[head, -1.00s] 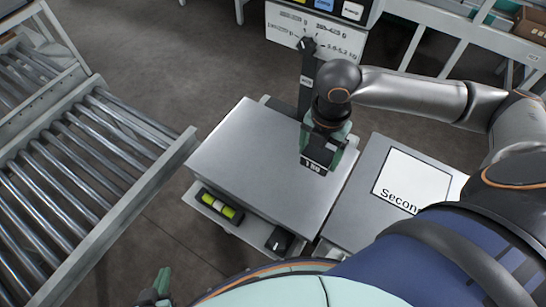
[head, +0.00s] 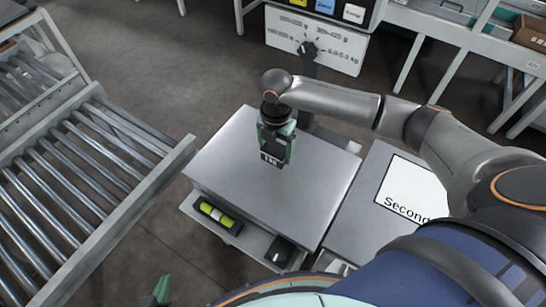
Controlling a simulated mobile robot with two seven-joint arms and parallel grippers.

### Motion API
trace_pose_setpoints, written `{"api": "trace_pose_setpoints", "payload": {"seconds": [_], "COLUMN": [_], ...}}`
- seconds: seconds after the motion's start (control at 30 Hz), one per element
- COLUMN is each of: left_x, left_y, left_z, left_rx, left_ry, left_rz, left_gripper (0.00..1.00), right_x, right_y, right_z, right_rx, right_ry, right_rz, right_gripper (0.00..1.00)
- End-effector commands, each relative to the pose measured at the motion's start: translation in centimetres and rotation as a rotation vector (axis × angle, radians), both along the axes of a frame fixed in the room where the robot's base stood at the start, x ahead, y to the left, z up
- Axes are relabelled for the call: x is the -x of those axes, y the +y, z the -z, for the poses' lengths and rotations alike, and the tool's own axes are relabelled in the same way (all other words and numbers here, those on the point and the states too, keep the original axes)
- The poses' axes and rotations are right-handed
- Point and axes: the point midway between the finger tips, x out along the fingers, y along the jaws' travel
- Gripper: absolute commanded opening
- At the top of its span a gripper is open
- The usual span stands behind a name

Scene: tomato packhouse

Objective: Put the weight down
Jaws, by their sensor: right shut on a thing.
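The weight (head: 271,158) is a small dark block with a pale label on its front. My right gripper (head: 274,148) is shut on it, over the middle of the grey metal scale plate (head: 235,165). I cannot tell whether the weight's underside touches the plate. My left gripper (head: 160,291) shows only as green fingertips at the bottom edge; its opening is not clear.
A lower shelf holds a dark tray with yellow-green items (head: 217,215) and a black object (head: 280,249). A table with a "Second" sign (head: 405,190) stands right. A roller conveyor (head: 90,180) is left.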

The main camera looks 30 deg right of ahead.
Motion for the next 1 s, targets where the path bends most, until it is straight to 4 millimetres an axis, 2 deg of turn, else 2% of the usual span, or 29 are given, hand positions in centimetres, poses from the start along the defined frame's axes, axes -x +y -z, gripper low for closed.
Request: {"api": "trace_pose_setpoints", "payload": {"seconds": [0.27, 0.53, 0.93, 0.97, 1.0], "left_x": [-0.2, -0.2, -0.2, -0.2, -0.1], "left_y": [-0.1, -0.5, -0.7, -0.7, -0.7], "left_z": [0.0, 0.3, 0.2, 0.3, 0.3], "left_rx": [0.002, 0.005, 0.008, 0.008, 0.007], "left_ry": [-0.004, 0.001, -0.001, -0.001, 0.000], "left_rz": [0.003, 0.010, 0.013, 0.014, 0.014], "left_gripper": [0.00, 0.00, 0.00, 0.00, 0.00], "right_x": [-1.0, -1.0, -1.0, -0.9, -0.9], "right_y": [0.3, 0.3, 0.3, 0.3, 0.3], "right_z": [0.9, 3.9, 4.3, 4.5, 4.5], "right_rx": [-0.002, -0.001, -0.001, 0.001, 0.001], "right_ry": [-0.005, -0.004, -0.005, -0.001, -0.001], "right_rz": [0.000, 0.000, 0.000, 0.000, 0.000], "right_gripper": [0.00, 0.00, 0.00, 0.86, 0.90]}}
